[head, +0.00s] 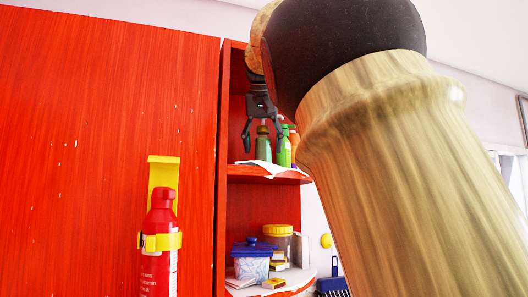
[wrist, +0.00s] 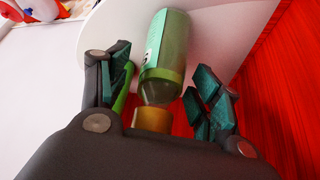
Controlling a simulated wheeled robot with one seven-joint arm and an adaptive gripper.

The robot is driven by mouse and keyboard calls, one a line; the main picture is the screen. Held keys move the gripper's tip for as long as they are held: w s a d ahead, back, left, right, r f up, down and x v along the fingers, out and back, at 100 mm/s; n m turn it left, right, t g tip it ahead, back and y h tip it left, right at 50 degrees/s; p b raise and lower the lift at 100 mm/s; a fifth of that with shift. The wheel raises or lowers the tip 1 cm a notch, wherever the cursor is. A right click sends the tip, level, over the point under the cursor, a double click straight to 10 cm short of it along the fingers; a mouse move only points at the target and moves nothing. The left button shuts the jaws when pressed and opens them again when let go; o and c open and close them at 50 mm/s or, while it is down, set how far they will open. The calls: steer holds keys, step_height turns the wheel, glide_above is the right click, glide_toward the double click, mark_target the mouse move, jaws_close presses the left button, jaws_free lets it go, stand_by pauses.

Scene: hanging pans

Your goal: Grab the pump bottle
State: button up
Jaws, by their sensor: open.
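A dull green bottle (head: 263,150) with a gold-brown collar stands on the upper shelf of the red cabinet; it is likely the pump bottle, but I cannot make out a pump nozzle. My gripper (head: 263,138) is open and points down over it, one finger on each side. In the wrist view the bottle (wrist: 164,50) lies between the open fingers of my gripper (wrist: 165,80), with its collar (wrist: 152,119) toward the palm. Gaps show beside the bottle, more clearly on the right. My fingers are not closed on it.
A brighter green bottle (head: 284,150) stands close at its right, with an orange one (head: 294,142) beyond. White sheet lies under them on the upper shelf (head: 240,174). The lower shelf holds a blue-lidded tub (head: 252,262) and a yellow-lidded jar (head: 279,243). A fire extinguisher (head: 160,245) hangs left.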

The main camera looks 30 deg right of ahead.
steer(key=shift+w+f, duration=0.1)
steer(key=shift+w, duration=0.15)
steer(key=shift+s, duration=0.4)
steer(key=c, duration=0.5)
steer(key=shift+r, duration=0.2)
steer(key=c, duration=0.4)
steer(key=shift+f, duration=0.1)
steer(key=c, duration=0.5)
steer(key=shift+w, duration=0.1)
